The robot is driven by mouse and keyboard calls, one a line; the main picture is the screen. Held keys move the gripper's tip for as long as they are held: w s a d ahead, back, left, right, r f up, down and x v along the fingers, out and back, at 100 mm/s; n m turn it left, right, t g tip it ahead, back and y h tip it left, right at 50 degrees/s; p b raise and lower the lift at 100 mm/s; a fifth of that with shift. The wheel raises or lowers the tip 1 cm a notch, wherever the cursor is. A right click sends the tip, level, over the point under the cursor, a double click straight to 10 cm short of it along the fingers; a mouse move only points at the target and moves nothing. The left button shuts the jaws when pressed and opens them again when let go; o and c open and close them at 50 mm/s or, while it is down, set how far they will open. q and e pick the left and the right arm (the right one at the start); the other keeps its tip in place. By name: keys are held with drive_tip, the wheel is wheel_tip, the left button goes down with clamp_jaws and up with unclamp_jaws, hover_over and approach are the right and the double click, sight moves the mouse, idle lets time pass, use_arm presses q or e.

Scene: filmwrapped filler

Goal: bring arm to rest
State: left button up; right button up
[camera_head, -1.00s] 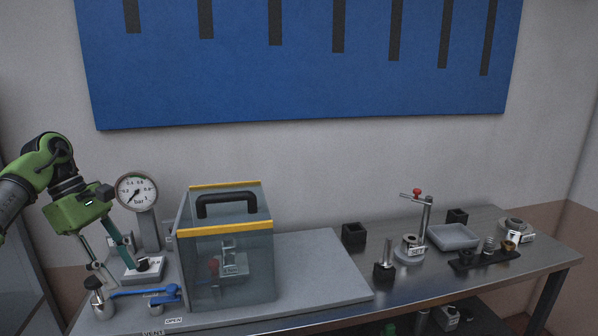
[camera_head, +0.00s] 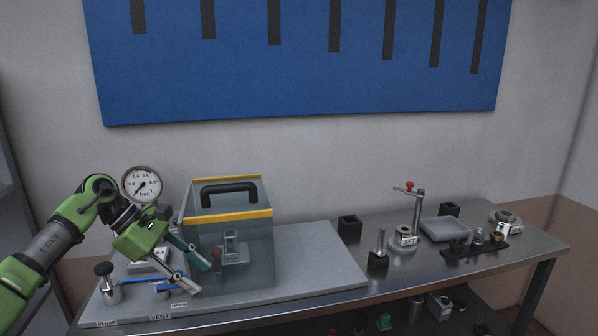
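My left arm comes in from the left, green with dark joints. Its gripper (camera_head: 202,279) is over the grey base plate, in front of the clear box's left side. Its two fingers are spread apart with nothing between them, pointing down and right. The blue valve handles (camera_head: 134,282) lie just left of and partly behind the fingers. I cannot tell whether a finger touches the handle or the box. My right arm and gripper are not in view.
A clear box (camera_head: 258,255) with yellow edges and black handle stands on the base plate (camera_head: 318,262). A pressure gauge (camera_head: 141,185) stands behind my arm. A stand (camera_head: 418,215), a grey tray (camera_head: 445,230) and small dark blocks are on the bench's right.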

use_arm(q)
drive_tip(key=w+d+n+t+h, duration=0.1)
drive_tip(key=d+n+t+h, duration=0.3)
drive_tip(key=d, duration=1.1)
drive_tip(key=d+r+n+t+h, duration=0.5)
drive_tip(key=d+n+t, duration=0.15)
drive_tip(key=n, duration=0.55)
drive_tip(key=s+a+f+n+t+y, duration=0.2)
drive_tip(key=s+a+f+n+y, duration=0.2)
drive_tip(key=a+f+n+y, duration=0.75)
drive_tip(key=s+a+f+n+t+y, duration=0.2)
drive_tip(key=s+a+f+n+y, duration=0.3)
drive_tip(key=n, duration=1.1)
drive_tip(key=s+a+f+n+g, duration=0.1)
drive_tip(key=s+f+n+g, duration=0.6)
drive_tip(key=s, duration=0.7)
drive_tip(key=s+a+f+n+g, duration=0.25)
drive_tip(key=s+f+g, duration=0.25)
drive_tip(key=s+f, duration=0.75)
drive_tip(key=s+d+f+g, duration=0.1)
drive_tip(key=s+f, duration=0.1)
drive_tip(key=f, duration=1)
drive_tip(key=s+f+g, duration=0.1)
drive_tip(key=s+f, duration=0.1)
drive_tip(key=f, duration=1)
drive_tip(key=s+a+f, duration=0.3)
drive_tip(key=s+f, duration=1.2)
drive_tip(key=s, duration=0.2)
drive_tip(key=shift+g, duration=0.35)
